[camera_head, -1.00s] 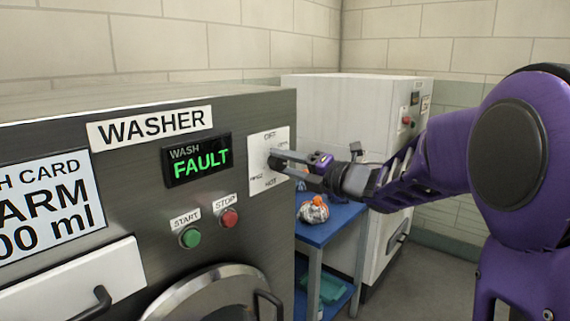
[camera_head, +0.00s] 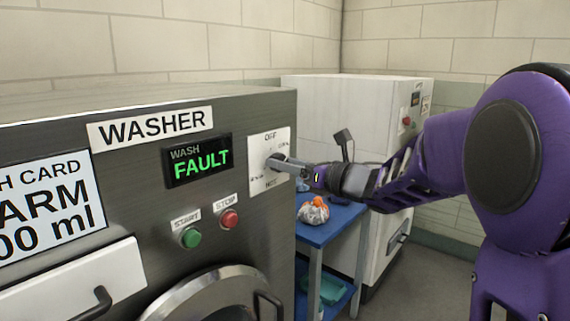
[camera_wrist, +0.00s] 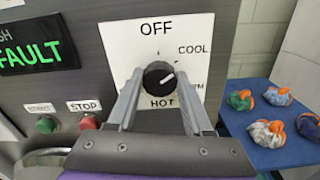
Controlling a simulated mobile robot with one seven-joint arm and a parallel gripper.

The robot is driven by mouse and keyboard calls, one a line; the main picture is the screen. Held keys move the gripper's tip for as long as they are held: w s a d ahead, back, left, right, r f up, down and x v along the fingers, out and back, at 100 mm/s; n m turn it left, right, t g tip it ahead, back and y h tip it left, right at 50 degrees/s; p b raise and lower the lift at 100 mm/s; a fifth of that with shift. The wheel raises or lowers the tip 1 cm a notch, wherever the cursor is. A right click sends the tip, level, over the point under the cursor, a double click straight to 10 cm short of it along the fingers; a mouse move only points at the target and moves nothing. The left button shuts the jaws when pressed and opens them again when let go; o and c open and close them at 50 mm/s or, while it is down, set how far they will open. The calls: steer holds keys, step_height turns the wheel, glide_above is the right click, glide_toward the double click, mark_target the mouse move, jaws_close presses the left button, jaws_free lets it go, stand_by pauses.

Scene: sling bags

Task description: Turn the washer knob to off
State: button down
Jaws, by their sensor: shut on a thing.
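The washer knob (camera_wrist: 158,76) is black and round, on a white plate (camera_wrist: 118,38) marked OFF at the top, COOL at upper right, a partly hidden label at right and HOT at the bottom. Its white mark points right and slightly up, between COOL and the partly hidden label. My gripper (camera_wrist: 159,80) is shut on the knob, one finger on each side. In the head view my gripper (camera_head: 277,161) reaches the plate (camera_head: 266,142) from the right and hides much of the knob.
Below the display are a green START button (camera_head: 190,238) and a red STOP button (camera_head: 229,219). A blue table (camera_head: 322,232) with several small bags (camera_wrist: 269,132) stands right of the washer. A white machine (camera_head: 335,105) stands behind it.

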steer(key=n, duration=1)
steer(key=shift+s+a+f, duration=0.1)
steer(key=shift+a, duration=0.05)
steer(key=shift+n, duration=0.6)
steer(key=shift+c, duration=1.5)
jaws_free()
steer(key=v, duration=1.7)
steer(key=shift+d, duration=0.3)
